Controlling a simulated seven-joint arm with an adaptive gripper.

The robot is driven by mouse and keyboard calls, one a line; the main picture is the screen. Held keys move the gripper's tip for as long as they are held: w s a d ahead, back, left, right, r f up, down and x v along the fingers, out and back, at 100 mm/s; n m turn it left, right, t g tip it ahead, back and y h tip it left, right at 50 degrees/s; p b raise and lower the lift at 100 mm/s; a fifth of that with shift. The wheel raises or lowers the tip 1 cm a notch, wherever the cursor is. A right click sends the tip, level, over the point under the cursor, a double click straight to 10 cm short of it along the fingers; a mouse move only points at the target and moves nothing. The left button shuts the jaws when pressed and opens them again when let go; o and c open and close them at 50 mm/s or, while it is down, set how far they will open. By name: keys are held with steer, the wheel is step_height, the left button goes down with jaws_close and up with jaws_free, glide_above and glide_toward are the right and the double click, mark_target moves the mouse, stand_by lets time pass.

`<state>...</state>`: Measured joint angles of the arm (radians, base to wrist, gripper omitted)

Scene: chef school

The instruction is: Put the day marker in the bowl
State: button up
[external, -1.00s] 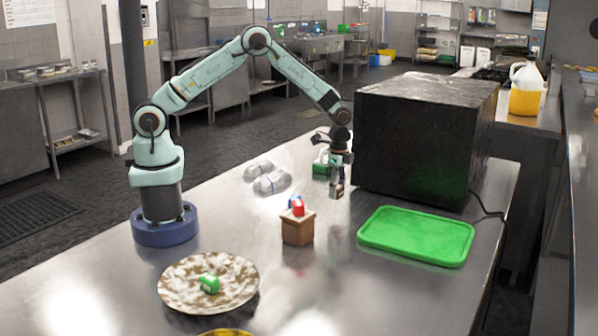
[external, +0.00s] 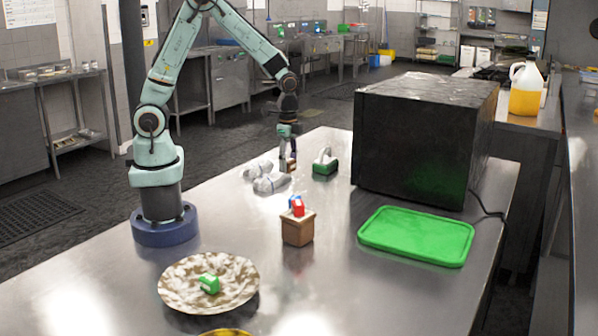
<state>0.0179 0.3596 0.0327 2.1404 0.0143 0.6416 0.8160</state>
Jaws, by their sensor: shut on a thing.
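My gripper (external: 288,156) is at the far left part of the steel table, beside the clear bottles. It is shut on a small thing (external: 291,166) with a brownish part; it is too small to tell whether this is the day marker. A wide, shallow bowl (external: 238,272) with a mottled brown and white pattern stands at the front left, with a small green and white thing (external: 209,284) in it. Part of a yellow dish (external: 226,332) shows at the bottom edge. My gripper is well behind both.
Two clear bottles (external: 270,183) lie beside my gripper. A green-based object with a pale handle (external: 324,164) stands to its right. A brown box (external: 298,229) holds red and blue pieces mid-table. A green tray (external: 416,237) and large black box (external: 420,140) are at right.

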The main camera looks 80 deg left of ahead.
steer(key=shift+s+r, duration=0.15)
steer(key=shift+s, duration=0.2)
steer(key=w+d+r+m, duration=0.4)
steer(key=w+d+r, duration=0.1)
steer(key=w+d, duration=0.4)
steer(key=s+d+r+m, duration=0.15)
steer(key=d+m, duration=0.35)
steer(key=d, duration=1.3)
steer(key=s+d+f+m, duration=0.3)
steer(key=s+d+m, duration=0.4)
steer(key=s+d, duration=1.2)
steer(key=s+d+f+m, duration=0.25)
steer(key=s+d, duration=0.25)
steer(key=s, duration=0.3)
steer(key=shift+n, duration=0.35)
steer(key=shift+w+f, duration=0.15)
steer(key=shift+f, duration=5.05)
